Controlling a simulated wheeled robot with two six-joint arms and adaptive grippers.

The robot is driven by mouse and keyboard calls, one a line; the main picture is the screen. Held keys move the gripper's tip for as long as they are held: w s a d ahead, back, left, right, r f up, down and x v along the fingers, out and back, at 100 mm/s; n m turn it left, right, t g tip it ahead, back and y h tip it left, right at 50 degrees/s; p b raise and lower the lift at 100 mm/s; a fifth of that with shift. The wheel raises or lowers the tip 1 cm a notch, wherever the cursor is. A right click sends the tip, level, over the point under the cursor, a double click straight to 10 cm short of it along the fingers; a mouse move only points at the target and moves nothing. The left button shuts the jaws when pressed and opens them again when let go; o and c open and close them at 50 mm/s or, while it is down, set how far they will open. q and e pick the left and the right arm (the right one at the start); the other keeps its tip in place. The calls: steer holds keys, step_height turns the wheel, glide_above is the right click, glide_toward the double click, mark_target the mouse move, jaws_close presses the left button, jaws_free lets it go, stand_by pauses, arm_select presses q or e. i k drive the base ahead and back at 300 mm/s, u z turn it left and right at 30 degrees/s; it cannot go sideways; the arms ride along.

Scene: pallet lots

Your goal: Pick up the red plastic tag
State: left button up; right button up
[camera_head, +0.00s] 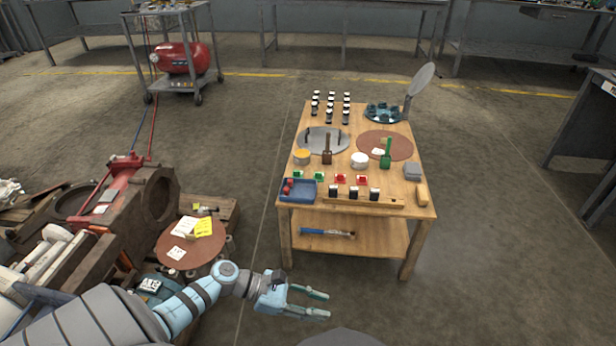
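Two small red pieces with pale marks, a left one (340,178) and a right one (361,180), lie near the front of the wooden table (300,222). Small red pieces (288,185) also sit in the blue tray (300,195) at its front left corner. They are too small to tell which is the red plastic tag. My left gripper (321,304) is open and empty, in front of the table and well apart from these pieces. My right gripper is not in view.
Green pieces (319,177), a wooden rack (345,201) with dark, white-topped bottles, and a green scoop (386,160) are near the red pieces. A round brown board (180,262) with notes and machinery stand at left. Floor right of the table is clear.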

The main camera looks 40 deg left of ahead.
mark_target(340, 178)
steer(key=u, duration=1.45)
steer(key=i, duration=1.9)
steer(key=z, duration=1.5)
